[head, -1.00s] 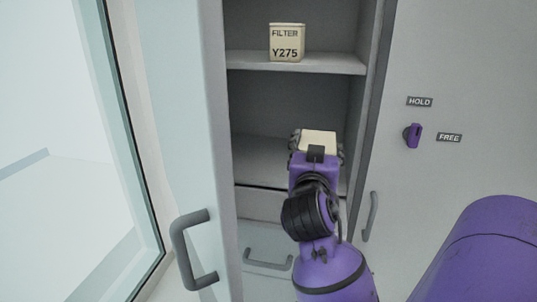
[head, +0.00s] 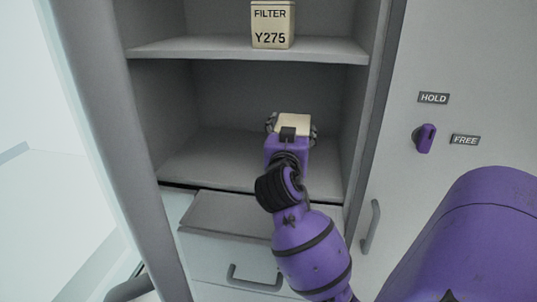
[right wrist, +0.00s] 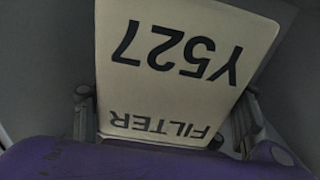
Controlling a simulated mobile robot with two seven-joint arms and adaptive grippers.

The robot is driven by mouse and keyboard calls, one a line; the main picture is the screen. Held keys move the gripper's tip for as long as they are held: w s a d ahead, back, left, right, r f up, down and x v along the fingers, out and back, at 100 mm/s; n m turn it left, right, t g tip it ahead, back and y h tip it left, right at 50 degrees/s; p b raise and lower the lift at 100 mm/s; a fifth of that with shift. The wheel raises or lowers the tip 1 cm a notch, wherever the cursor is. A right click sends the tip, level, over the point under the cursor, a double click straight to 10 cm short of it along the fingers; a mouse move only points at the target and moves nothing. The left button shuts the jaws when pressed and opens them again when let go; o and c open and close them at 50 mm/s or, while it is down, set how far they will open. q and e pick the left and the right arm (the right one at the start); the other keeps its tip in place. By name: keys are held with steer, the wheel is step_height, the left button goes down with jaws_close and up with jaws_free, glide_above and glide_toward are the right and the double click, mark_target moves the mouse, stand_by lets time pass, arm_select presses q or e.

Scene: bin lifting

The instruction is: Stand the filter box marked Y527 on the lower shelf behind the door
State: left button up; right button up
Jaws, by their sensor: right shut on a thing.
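The cream filter box marked Y527 (right wrist: 183,75) fills the right wrist view, its lettering upside down there. In the head view only its pale top (head: 294,122) shows above my right gripper (head: 291,130). My right gripper is shut on the box, with a finger at each side, inside the lower compartment. The lower shelf (head: 205,160) lies around and below it; I cannot tell whether the box touches it. The door (head: 112,130) stands open at the left. My left gripper is not in view.
A similar box marked Y275 (head: 273,25) stands on the upper shelf (head: 200,48). The lower shelf is bare left of my gripper. A drawer (head: 230,245) sits below. A purple knob (head: 424,138) between HOLD and FREE labels is on the right panel.

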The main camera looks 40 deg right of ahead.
steer(key=w+f, duration=0.5)
steer(key=f, duration=0.2)
steer(key=w+d+f, duration=0.1)
steer(key=w+f, duration=0.2)
steer(key=shift+w+f+b, duration=0.25)
steer(key=shift+w+b, duration=0.05)
steer(key=o, duration=1)
steer(key=shift+f, duration=0.25)
steer(key=o, duration=0.4)
steer(key=shift+r, duration=0.1)
